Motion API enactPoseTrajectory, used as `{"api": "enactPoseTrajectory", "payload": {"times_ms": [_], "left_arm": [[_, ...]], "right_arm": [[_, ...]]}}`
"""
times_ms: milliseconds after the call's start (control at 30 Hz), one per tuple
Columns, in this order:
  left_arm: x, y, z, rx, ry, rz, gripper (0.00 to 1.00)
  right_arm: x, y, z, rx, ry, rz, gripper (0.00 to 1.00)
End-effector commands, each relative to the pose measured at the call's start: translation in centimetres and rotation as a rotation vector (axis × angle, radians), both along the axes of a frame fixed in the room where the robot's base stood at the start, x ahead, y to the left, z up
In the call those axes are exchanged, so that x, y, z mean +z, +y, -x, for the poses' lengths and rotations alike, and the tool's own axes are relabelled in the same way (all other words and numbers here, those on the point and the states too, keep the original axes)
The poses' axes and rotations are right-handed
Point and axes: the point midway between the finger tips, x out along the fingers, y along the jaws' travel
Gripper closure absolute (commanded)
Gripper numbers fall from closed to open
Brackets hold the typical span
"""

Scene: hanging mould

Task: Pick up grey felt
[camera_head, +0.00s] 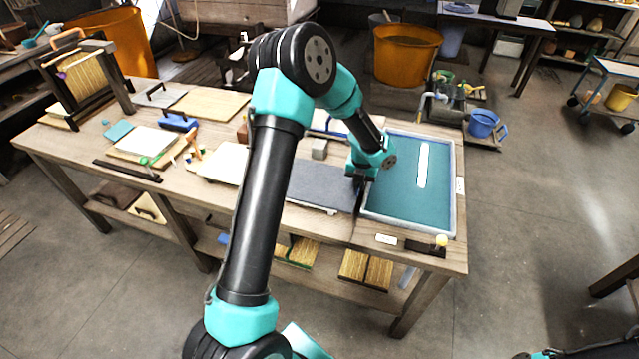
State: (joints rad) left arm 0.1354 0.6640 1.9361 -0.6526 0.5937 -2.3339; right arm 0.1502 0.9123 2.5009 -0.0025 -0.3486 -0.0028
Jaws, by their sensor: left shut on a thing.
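The grey felt (320,186) is a flat dark grey sheet on the workbench, just left of the blue-green tray (436,205). A pale edge shows under its front side. My left arm crosses in front of the felt's left part and hides it. My left gripper (357,190) points down at the felt's right edge, beside the tray's left wall, and is shut on that edge. Its fingertips are small and dark here. The felt looks mostly flat; I cannot tell whether the held edge is raised. My right gripper is not in view.
The blue-green tray holds a white strip (423,165). A small grey block (319,149) stands behind the felt. A dark bar with a yellow knob (441,241) and a white label (386,239) lie at the front edge. Boards and tools fill the bench's left side.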

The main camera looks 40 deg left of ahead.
Motion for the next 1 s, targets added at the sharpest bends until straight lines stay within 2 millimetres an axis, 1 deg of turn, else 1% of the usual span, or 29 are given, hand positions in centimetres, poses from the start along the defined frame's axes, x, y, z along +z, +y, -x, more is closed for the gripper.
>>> {"api": "enactPoseTrajectory", "payload": {"times_ms": [300,433,667,767,833,1000], "left_arm": [[0.1,0.0,0.0,0.0,0.0,0.0,1.0],[0.5,0.0,0.0,0.001,-0.001,0.0,1.0],[2.6,0.0,-0.1,0.0,-0.003,0.0,1.0],[3.8,0.0,-0.1,0.0,-0.004,-0.001,1.0],[3.6,-0.5,0.9,-0.002,0.002,0.0,1.0],[3.9,-1.9,3.0,-0.003,0.001,-0.001,1.0]], "right_arm": [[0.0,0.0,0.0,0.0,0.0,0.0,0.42],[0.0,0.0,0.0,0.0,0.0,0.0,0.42],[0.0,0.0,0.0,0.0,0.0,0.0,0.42],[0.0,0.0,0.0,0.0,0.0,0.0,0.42],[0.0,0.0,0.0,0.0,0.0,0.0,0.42],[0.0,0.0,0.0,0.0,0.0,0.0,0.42]]}}
